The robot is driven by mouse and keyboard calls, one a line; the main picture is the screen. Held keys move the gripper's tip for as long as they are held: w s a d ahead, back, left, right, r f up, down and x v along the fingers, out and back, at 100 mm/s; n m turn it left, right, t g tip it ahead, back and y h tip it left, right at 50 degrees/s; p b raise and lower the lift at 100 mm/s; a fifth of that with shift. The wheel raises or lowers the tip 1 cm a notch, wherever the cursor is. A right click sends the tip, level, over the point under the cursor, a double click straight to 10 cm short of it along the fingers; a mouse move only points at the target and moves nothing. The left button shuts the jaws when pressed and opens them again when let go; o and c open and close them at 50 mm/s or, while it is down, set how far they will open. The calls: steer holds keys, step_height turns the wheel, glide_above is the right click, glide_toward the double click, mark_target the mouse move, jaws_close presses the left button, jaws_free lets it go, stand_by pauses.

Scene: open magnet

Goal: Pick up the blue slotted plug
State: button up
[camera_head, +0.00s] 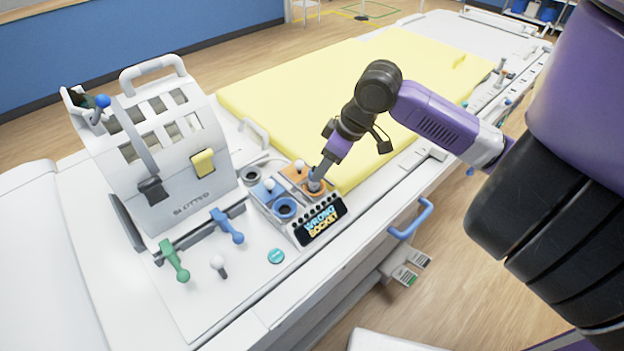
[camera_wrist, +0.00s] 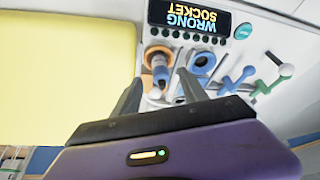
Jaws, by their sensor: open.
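A blue T-shaped plug (camera_head: 228,226) lies on the white surface in front of the slotted box, and it also shows right of my fingers in the wrist view (camera_wrist: 238,78). My gripper (camera_head: 317,178) is low over the orange socket ring (camera_head: 312,190) of the socket panel. In the wrist view my gripper (camera_wrist: 160,77) is open, its fingers either side of a small piece with a blue part (camera_wrist: 161,76) at the orange ring. I cannot tell whether the fingers touch it. Which blue piece is the slotted plug is not certain.
The socket panel has a blue ring (camera_head: 285,208) and a "WRONG SOCKET" display (camera_head: 321,219). A green T-shaped piece (camera_head: 174,260), a white-knobbed piece (camera_head: 218,265) and a teal disc (camera_head: 276,256) lie nearby. The slotted box (camera_head: 185,190) stands left; the yellow pad (camera_head: 300,95) lies behind.

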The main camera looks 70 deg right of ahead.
steer(key=shift+p+x, duration=1)
steer(key=shift+x, duration=2.5)
steer(key=shift+w+r, duration=0.15)
steer(key=shift+w, duration=0.05)
jaws_close()
